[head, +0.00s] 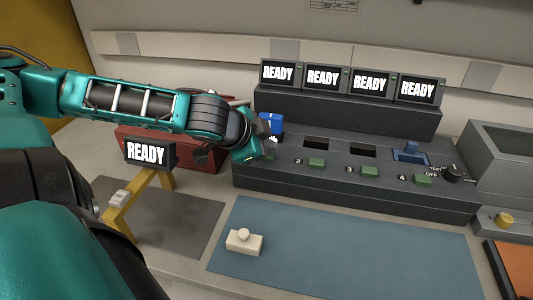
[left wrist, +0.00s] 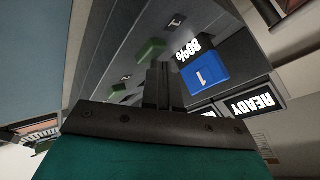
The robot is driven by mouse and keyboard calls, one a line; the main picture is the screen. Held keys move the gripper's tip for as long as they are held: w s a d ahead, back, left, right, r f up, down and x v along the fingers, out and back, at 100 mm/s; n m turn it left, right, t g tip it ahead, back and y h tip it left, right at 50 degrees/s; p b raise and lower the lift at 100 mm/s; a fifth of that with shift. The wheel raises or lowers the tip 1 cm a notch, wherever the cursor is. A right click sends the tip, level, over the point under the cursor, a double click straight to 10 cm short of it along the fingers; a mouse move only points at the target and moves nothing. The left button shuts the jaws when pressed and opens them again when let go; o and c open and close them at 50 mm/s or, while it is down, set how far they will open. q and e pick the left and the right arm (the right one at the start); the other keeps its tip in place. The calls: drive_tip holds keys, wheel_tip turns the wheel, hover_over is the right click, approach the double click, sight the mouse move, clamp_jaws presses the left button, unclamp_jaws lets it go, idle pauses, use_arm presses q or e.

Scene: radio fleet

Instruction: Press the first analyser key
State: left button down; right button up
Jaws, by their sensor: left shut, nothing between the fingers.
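The grey analyser console (head: 345,185) has a row of green keys. Keys 2 (head: 317,162), 3 (head: 370,171) and 4 (head: 423,180) show in the head view. The first key is hidden there behind my left gripper (head: 268,152). The left wrist view shows a green key (left wrist: 151,50) beside a "1" label, close to the fingertips (left wrist: 164,78); I cannot tell if they touch it. My left gripper is shut and empty. A blue radio marked 1 (head: 271,123) stands in the first slot, with an 80% readout (left wrist: 190,50) beside it. My right gripper is not in view.
Several READY screens (head: 324,77) stand behind the console. Slots 2 and 3 are empty; a blue item (head: 409,153) sits in the fourth. A dark knob (head: 453,173) is at right. A blue mat (head: 340,250) bears a cream block (head: 244,242). A yellow stand (head: 130,200) is at left.

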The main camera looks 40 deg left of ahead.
use_arm(q)
drive_tip(key=shift+f, duration=0.2)
drive_tip(key=shift+r, duration=0.1)
drive_tip(key=shift+r+p, duration=0.75)
drive_tip(key=shift+r, duration=0.05)
wheel_tip(320, 180, up, 5)
drive_tip(key=p, duration=0.5)
drive_tip(key=shift+r, duration=0.15)
idle(0.7)
